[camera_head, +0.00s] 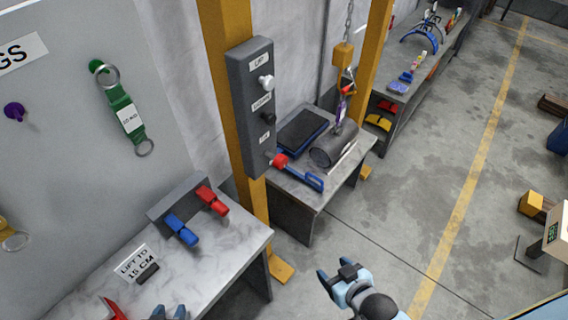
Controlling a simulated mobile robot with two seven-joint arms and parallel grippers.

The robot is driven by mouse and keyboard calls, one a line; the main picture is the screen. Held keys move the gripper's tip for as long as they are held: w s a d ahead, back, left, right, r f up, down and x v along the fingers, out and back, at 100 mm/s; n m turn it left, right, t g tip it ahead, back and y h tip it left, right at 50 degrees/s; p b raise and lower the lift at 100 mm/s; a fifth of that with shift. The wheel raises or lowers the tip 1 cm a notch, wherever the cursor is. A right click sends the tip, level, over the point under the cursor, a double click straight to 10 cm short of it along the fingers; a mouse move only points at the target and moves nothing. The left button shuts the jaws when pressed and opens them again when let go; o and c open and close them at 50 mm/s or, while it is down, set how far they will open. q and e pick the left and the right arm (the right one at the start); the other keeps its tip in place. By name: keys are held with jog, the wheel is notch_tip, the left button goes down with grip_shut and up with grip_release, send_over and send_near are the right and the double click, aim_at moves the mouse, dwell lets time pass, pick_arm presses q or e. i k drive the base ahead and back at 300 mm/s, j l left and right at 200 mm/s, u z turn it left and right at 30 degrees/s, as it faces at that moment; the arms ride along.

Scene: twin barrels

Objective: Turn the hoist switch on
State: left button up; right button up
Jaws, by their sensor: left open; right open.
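A dark grey control box (251,108) is fixed to a yellow post. It has small white labels, the top one reading LIFT, and protruding controls. A white knob (266,83) is at the top, a black knob (268,118) in the middle, and a red knob (280,160) near the bottom. I cannot tell which is the hoist switch or how it is set. My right gripper (334,268) is open and empty, below and right of the box, apart from it. My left gripper (169,312) is open at the bottom edge, mostly out of frame.
A marble-topped table (225,250) holds a rack with blue and red handles (183,230). Behind, a second table (290,190) bears a grey cylinder (333,146) under the hoist chain (349,22) and a blue-handled tool (308,180).

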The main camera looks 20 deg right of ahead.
aim_at(279, 161)
jog(key=l+u, duration=0.35)
jog(key=k+l+u, duration=0.1)
jog(key=u, duration=0.25)
jog(key=k+l+u, duration=0.15)
jog(key=u, duration=0.2)
